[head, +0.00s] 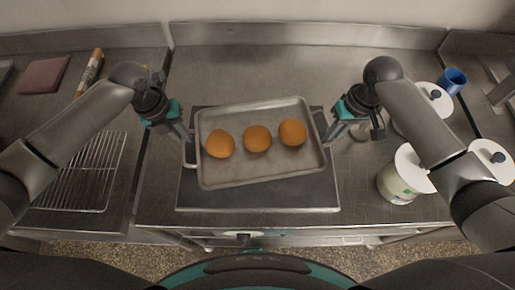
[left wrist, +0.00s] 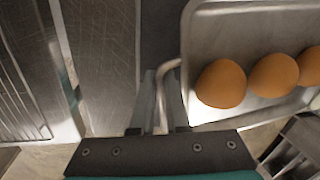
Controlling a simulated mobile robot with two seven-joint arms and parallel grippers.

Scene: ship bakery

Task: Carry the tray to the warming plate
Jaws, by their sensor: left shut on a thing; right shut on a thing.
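A grey metal tray (head: 262,173) with three round orange-brown buns is in the middle of the head view. It is slightly tilted in the picture, its right side further back. It is over the dark warming plate (head: 260,196), which shows around it; I cannot tell whether they touch. My left gripper (head: 187,141) is shut on the tray's left handle, which also shows between the fingers in the left wrist view (left wrist: 172,88). My right gripper (head: 330,134) is shut at the tray's right side; the handle there is mostly hidden.
A wire cooling rack (head: 85,172) lies on the left counter, with a dark red board (head: 43,75) and a rolling-pin-like cylinder (head: 90,72) behind. White lidded containers (head: 398,185) and a blue cup (head: 454,80) stand at right. Bare steel counter lies behind the tray.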

